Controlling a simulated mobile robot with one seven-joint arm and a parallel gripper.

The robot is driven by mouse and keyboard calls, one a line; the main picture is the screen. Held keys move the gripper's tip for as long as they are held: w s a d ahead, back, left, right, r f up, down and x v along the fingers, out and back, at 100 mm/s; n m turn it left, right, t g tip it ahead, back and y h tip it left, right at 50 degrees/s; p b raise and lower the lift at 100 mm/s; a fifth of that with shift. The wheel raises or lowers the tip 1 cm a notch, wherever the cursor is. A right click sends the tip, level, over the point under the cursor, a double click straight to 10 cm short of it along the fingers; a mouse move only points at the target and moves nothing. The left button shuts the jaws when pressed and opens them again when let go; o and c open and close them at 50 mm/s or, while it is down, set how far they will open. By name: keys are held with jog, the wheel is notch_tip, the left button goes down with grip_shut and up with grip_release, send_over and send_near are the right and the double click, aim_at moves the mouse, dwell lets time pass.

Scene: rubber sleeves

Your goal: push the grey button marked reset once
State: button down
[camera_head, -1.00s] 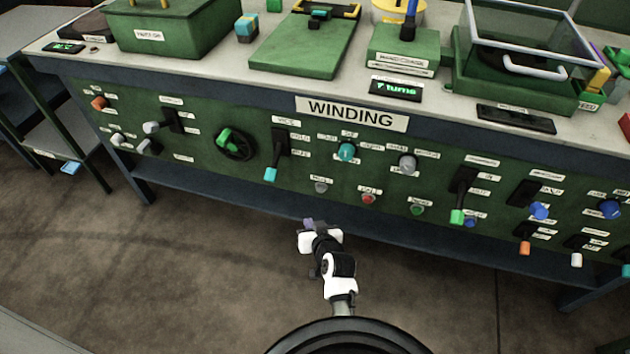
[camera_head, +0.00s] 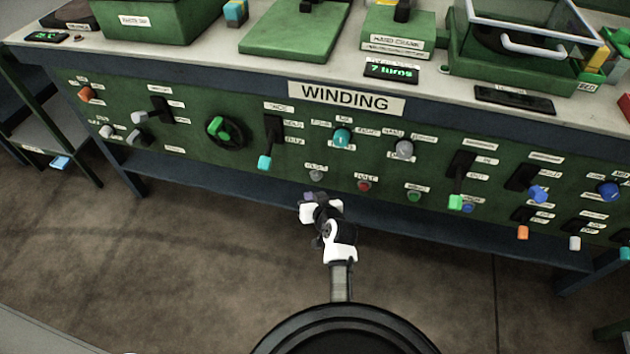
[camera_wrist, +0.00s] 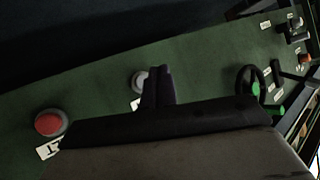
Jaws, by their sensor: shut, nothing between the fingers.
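A small grey button (camera_head: 316,175) sits low on the green front panel, below the WINDING sign, with a white label above it too small to read surely. In the wrist view the grey button (camera_wrist: 138,80) is partly hidden behind my fingers. My gripper (camera_head: 308,196) is shut and empty, just below and in front of the grey button in the head view. In the wrist view the closed fingertips (camera_wrist: 158,70) overlap the button's right side. I cannot tell whether they touch it.
A green button (camera_head: 414,196) lies further right. A cyan-tipped lever (camera_head: 265,162) and a green-handled wheel (camera_head: 222,130) are to the left. The floor before the bench is clear.

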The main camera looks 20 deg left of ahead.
jog(key=shift+w+b, duration=0.5)
jog(key=shift+w, duration=1.35)
jog(key=shift+w, duration=0.1)
dwell(0.5)
jog(key=shift+w, duration=0.3)
jog(key=shift+w, duration=0.35)
dwell(0.6)
jog(key=shift+s, duration=0.8)
jog(key=s+p, duration=0.2)
jog(key=s, duration=0.3)
dwell(0.4)
